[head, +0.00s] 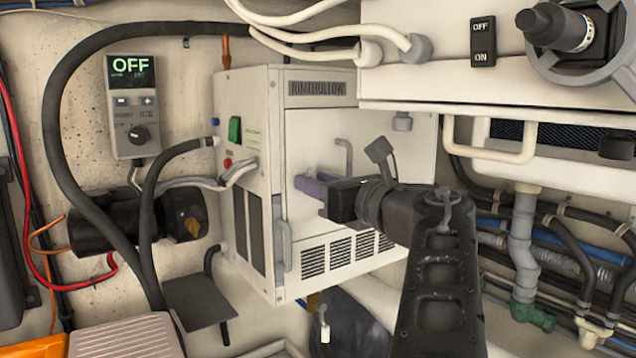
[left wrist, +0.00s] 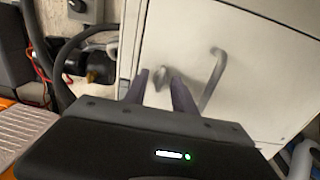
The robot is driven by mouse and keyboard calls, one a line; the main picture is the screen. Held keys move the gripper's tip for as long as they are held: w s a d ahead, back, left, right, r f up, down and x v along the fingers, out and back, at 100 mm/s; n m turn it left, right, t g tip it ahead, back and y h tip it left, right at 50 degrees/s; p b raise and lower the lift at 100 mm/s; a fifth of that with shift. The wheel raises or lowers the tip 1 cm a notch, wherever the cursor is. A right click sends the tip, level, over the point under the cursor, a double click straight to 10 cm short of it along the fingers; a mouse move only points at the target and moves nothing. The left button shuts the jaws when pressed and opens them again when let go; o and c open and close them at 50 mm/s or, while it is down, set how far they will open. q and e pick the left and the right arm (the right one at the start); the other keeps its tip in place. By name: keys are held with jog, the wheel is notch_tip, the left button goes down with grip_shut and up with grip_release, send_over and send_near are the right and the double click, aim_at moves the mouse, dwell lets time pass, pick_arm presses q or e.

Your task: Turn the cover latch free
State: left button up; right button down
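The white unit marked RIMEHOLLOW has a front cover (head: 365,215) with a bent grey lever (head: 345,155) high on its face; I take this for the latch. The lever also shows in the left wrist view (left wrist: 212,82). My left gripper (head: 306,186) is in front of the cover, its purple-grey fingers to the left of the lever and a little below it. In the left wrist view the fingers (left wrist: 160,75) stand apart, with the lever outside them to the right. A small dark shape between the tips is unclear. My right gripper is out of view.
A grey vertical handle (head: 282,240) sits at the cover's left edge, beside vent slots. A control panel reading OFF (head: 134,105) is on the left wall. Hoses and pipes (head: 525,240) crowd the right. A white box (head: 450,75) overhangs the unit.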

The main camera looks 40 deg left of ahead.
pick_arm(q)
grip_shut()
jog(key=shift+n, duration=0.4)
jog(key=n+b, duration=0.4)
jog(key=n, duration=1.3)
jog(key=shift+w+r, duration=0.1)
jog(key=shift+w, duration=0.05)
dwell(0.4)
dwell(0.4)
